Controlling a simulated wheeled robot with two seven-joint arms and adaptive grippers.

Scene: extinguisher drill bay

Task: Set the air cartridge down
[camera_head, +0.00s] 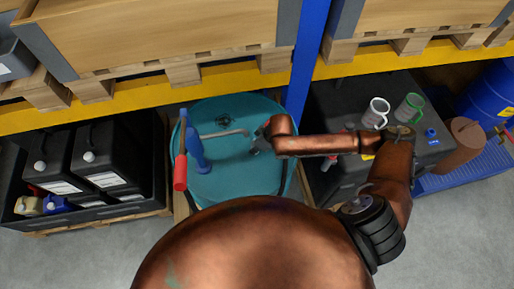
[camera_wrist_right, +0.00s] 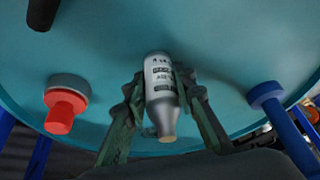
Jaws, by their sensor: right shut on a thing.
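The air cartridge (camera_wrist_right: 160,88) is a small silver-grey bottle with a dark printed label and a narrow neck pointing to the bottom of the right wrist view. My right gripper (camera_wrist_right: 158,100) has one finger on each side of it and is shut on it. In the head view my right gripper (camera_head: 258,144) is over the right part of the round teal drum top (camera_head: 225,180). The cartridge cannot be made out clearly there. I cannot tell whether it touches the teal surface. My left gripper is in neither view.
A blue upright part (camera_head: 194,150), a red cylinder (camera_head: 180,172) and a grey bent rod (camera_head: 224,133) are on the drum's left half. A black case (camera_head: 335,100) with two mugs stands to the right, black canisters (camera_head: 95,155) to the left. Yellow shelf beams (camera_head: 225,82) cross behind.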

